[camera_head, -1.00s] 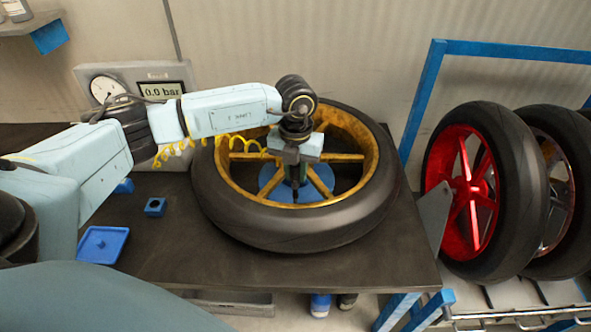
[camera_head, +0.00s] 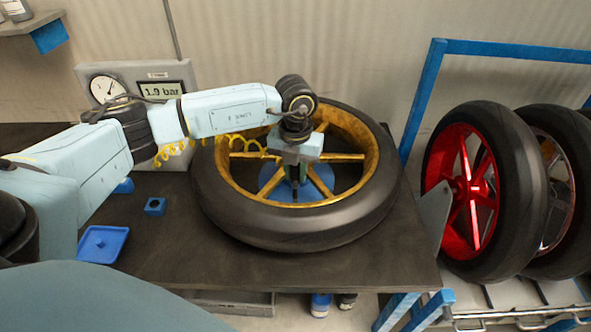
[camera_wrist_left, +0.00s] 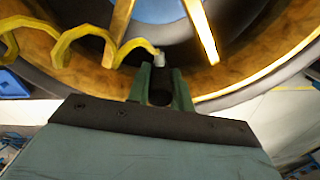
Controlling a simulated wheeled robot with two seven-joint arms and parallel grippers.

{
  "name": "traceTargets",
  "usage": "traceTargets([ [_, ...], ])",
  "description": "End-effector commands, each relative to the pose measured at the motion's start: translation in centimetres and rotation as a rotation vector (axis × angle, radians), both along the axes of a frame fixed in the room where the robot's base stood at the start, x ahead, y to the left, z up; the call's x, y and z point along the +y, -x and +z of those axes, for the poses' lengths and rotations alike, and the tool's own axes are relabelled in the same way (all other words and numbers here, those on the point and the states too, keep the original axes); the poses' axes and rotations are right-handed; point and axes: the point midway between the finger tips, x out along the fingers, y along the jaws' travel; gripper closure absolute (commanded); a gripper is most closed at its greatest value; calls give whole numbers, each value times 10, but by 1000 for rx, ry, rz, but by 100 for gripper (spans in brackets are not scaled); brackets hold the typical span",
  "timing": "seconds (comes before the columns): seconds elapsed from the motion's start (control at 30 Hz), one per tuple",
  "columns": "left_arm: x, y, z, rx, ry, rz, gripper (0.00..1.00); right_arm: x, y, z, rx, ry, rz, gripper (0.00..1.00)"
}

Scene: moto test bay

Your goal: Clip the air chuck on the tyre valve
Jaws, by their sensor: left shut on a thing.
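My left gripper (camera_head: 293,190) points down inside the gold-spoked wheel (camera_head: 290,234), which lies flat on the dark bench. In the left wrist view its green fingers (camera_wrist_left: 160,88) are shut on the air chuck, whose grey metal end (camera_wrist_left: 160,60) shows just beyond the fingertips. The yellow coiled hose (camera_head: 238,138) runs to the chuck and also shows in the left wrist view (camera_wrist_left: 85,35). The tyre valve is hidden by the gripper, so its contact with the chuck cannot be seen directly. The gauge display (camera_head: 161,91) reads about 1.9 bar. My right gripper is out of view.
A blue tray (camera_head: 103,245) and a small blue block (camera_head: 155,206) lie on the bench (camera_head: 200,270), left of the wheel. A rack with blue bars (camera_head: 520,50) holds a red wheel (camera_head: 470,190) and another at the right. The bench's front strip is clear.

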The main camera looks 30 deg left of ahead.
Motion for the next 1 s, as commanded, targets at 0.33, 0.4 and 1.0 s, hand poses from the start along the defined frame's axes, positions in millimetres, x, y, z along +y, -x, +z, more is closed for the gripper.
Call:
traceTargets([
  [0.33, 0, 0, -1, 1, 0, 0, 69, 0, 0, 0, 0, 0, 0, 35],
  [0.4, 0, 0, -1, 1, 0, 0, 60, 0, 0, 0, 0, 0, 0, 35],
  [1.0, 0, 0, 0, 1, 0, 0, 35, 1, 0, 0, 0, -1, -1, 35],
])
